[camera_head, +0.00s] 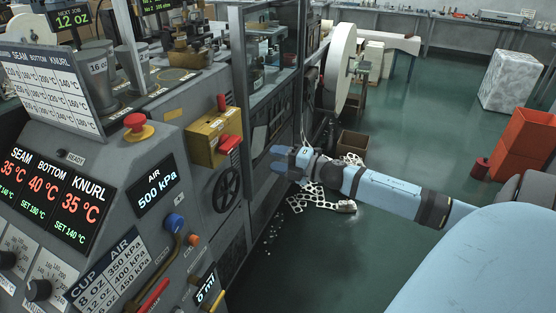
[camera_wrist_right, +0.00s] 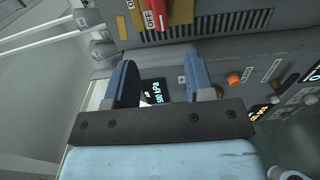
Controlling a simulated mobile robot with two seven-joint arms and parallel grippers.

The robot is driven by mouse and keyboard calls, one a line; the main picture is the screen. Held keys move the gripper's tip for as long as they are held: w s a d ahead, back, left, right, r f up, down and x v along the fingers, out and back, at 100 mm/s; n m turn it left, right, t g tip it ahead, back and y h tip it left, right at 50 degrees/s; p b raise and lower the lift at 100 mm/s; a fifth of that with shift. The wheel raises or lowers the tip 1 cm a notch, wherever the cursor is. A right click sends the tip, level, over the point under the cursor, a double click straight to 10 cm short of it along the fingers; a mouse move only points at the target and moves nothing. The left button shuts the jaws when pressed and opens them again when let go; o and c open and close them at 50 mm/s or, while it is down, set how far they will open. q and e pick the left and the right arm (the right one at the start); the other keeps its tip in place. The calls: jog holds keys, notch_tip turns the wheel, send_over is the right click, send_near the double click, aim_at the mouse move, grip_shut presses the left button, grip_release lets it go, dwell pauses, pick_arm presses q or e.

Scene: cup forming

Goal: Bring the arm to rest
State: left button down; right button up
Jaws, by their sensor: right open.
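My right arm reaches in from the right in the head view. Its blue gripper (camera_head: 282,160) is in the air beside the machine's front, to the right of the black handwheel (camera_head: 226,189). In the right wrist view the two fingers of the gripper (camera_wrist_right: 163,88) stand apart with nothing between them. Beyond them is the machine's grey panel (camera_wrist_right: 225,60) with a red switch and a small lit display. I cannot tell the exact distance to the panel. My left gripper is in neither view.
The control panel with READY and AIR displays (camera_head: 157,190) fills the left. A yellow switch box (camera_head: 214,138) juts out near my gripper. White punched scrap strip (camera_head: 320,200) lies on the floor beneath my arm, by a cardboard box (camera_head: 352,143). Orange crates (camera_head: 522,145) stand right. The green floor is otherwise largely clear.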

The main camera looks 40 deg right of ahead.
dwell(0.4)
jog(key=s+a+f+m+g+h+p, duration=0.1)
jog(key=s+a+f+m+h+p, duration=0.3)
jog(key=s+a+f+m+p, duration=0.5)
jog(key=s+a+f+m+g+p, duration=0.1)
jog(key=s+a+f+m+g, duration=0.1)
jog(key=s+a+m, duration=0.3)
jog(key=s+a+f+m+g+p, duration=0.1)
jog(key=s+a+f+m+g, duration=0.1)
jog(key=s+a+m, duration=0.3)
jog(key=s+a+f, duration=0.1)
jog(key=s+a, duration=0.3)
jog(key=a, duration=0.5)
jog(key=shift+s+a+m+g, duration=0.2)
jog(key=shift+s+m+g, duration=0.1)
jog(key=shift+s, duration=0.05)
